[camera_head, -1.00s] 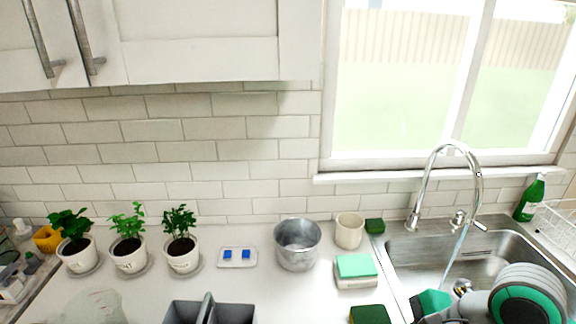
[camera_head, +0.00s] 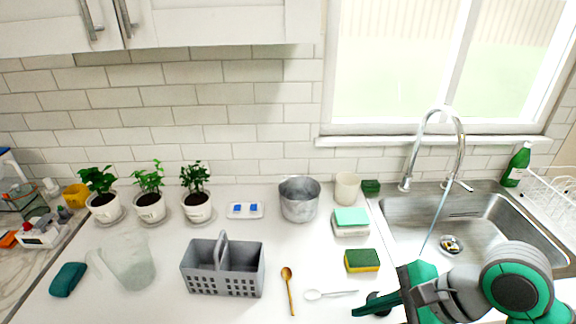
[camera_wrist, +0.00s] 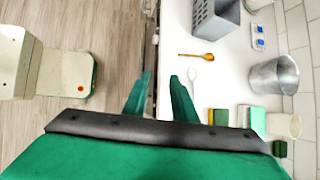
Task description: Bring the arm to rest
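My gripper (camera_head: 363,305) is at the bottom right of the head view, by the front of the white counter (camera_head: 225,212), with my green and grey arm folded beside the sink. In the wrist view the gripper's (camera_wrist: 160,77) two green fingers stand apart with nothing between them. They point along the counter's front edge, with wooden floor to the left and counter to the right. A white spoon (camera_head: 330,294) and a wooden spoon (camera_head: 289,290) lie on the counter left of the gripper. No object is held.
A yellow-green sponge (camera_head: 362,261) lies near my gripper. A grey caddy (camera_head: 222,282), a glass pitcher (camera_head: 130,262), a metal pot (camera_head: 299,203) and several potted plants stand on the counter. The sink (camera_head: 480,225) and faucet (camera_head: 432,130) are at right. Open floor (camera_wrist: 115,30) lies beside the counter.

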